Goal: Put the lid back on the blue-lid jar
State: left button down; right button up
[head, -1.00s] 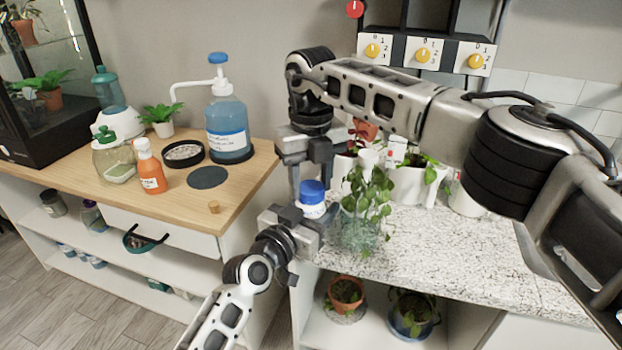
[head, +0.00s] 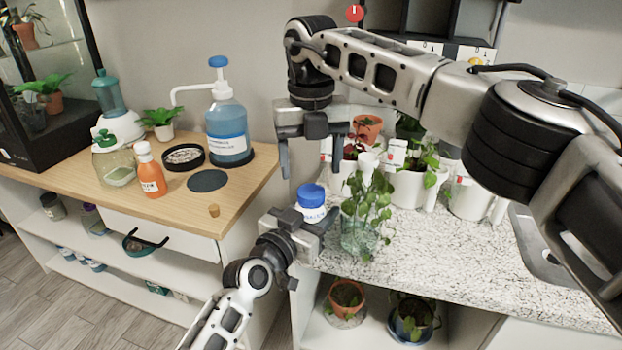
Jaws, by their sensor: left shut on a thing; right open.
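The white jar (head: 313,213) stands upright at the left edge of the speckled counter. Its blue lid (head: 311,193) sits on top of it and looks level; I cannot tell how tightly it is seated. My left gripper (head: 306,222) is shut on the jar's body from the front and hides its lower part. My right gripper (head: 311,168) points down above the lid, open and empty, with its fingers apart and clear of the lid.
A glass vase with a leafy cutting (head: 360,235) stands close to the jar's right. White pots (head: 408,188) with plants crowd behind it.

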notch_tip(320, 180, up, 7)
jog(key=shift+r, duration=0.15)
pick_arm(q)
jog(key=c, duration=0.5)
grip_release()
jog(key=v, duration=1.6)
pick_arm(e)
jog(key=shift+f, duration=0.25)
pick_arm(q)
jog(key=shift+f, duration=0.1)
